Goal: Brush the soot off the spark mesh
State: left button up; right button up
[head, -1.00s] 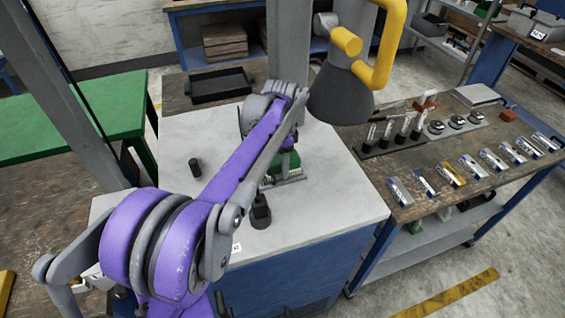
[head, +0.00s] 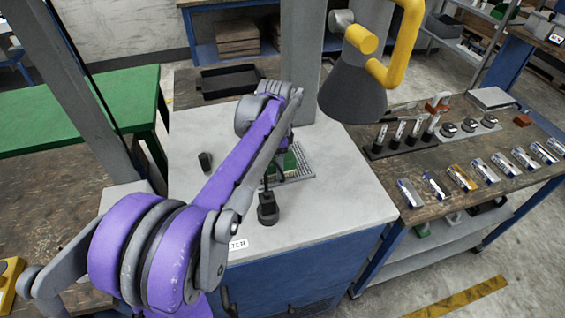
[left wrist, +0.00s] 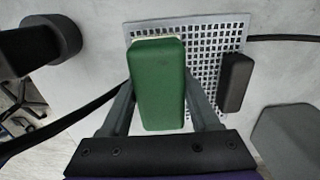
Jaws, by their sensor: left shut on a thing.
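The spark mesh (left wrist: 208,28), a pale grey square grid, lies flat on the light grey worktop. In the head view its right part (head: 304,165) shows beside my arm. My left gripper (left wrist: 158,88) is shut on a green brush block (left wrist: 158,70), over one side of the mesh. A pale strip shows at the block's far edge; I cannot tell whether it touches the mesh. In the head view the green block (head: 288,163) is partly hidden by my arm. No soot is clearly distinguishable. My right gripper is not in view.
A dark block (left wrist: 236,83) sits at the mesh's edge. A black fitting with a cable (head: 267,208) and a small dark cylinder (head: 205,161) stand on the worktop (head: 340,200). A grey cone-shaped hood (head: 352,95) hangs behind right. A side bench (head: 430,185) holds several small items.

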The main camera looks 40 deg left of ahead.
aim_at(292, 154)
pick_arm(q)
jog(key=shift+s+a, duration=0.2)
jog(key=shift+s, duration=0.05)
jog(key=shift+w+d, duration=0.8)
jog(key=shift+w, duration=0.25)
jog(key=shift+w+r, duration=0.1)
jog(key=shift+w+d, duration=0.8)
jog(key=shift+w, duration=0.1)
jog(key=shift+s, duration=0.1)
jog(key=shift+s+a, duration=0.8)
jog(key=shift+s, duration=0.15)
jog(key=shift+a, duration=0.1)
